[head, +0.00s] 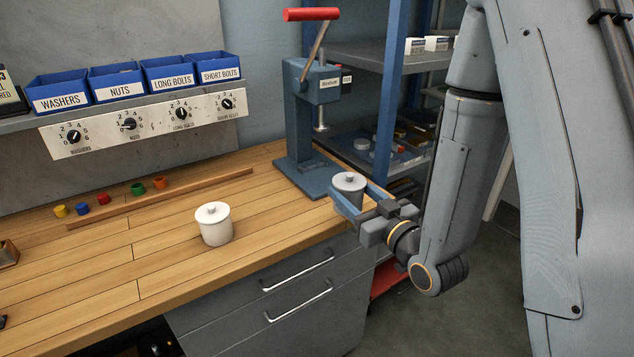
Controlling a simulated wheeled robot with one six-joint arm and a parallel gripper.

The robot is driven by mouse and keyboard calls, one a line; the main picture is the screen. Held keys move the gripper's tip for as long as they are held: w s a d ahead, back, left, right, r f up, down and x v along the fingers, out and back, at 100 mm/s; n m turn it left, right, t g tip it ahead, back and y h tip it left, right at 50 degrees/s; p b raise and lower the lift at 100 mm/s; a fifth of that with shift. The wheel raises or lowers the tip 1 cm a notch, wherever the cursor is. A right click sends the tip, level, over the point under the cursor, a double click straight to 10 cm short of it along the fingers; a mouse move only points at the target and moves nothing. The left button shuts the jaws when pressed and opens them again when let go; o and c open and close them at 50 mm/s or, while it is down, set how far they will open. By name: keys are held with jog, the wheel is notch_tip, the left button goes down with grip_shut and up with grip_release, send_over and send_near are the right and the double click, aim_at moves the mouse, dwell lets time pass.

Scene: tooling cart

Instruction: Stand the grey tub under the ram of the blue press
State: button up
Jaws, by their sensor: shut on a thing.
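The grey tub (349,183), a small lidded pot with a knob on top, is upright between the fingers of my gripper (350,192). My gripper is shut on it, in front of and a little right of the blue press. The lower part of the tub is hidden by a finger. The blue press (297,125) stands at the right end of the wooden bench, with a red handle. Its ram (321,117) hangs above the press base (308,175), and the space under it looks empty. I cannot tell the tub's height above the bench.
A white lidded tub (214,226) stands on the wooden bench (150,262). A wooden strip (165,200) and several small coloured cups (103,199) lie behind it. Blue bins (115,82) sit on a shelf above. A blue-framed rack (386,100) stands right of the press.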

jog(key=shift+w+a+f+b, duration=0.1)
jog(key=shift+w+a+b, duration=0.15)
jog(key=shift+w+b, duration=0.15)
jog(key=p+x, duration=0.5)
jog(key=x, duration=1)
jog(key=shift+w, duration=0.3)
jog(key=shift+f+p, duration=0.75)
jog(key=shift+f, duration=0.85)
jog(key=shift+f, duration=0.1)
jog(key=shift+f, duration=0.15)
jog(key=o, duration=1.1)
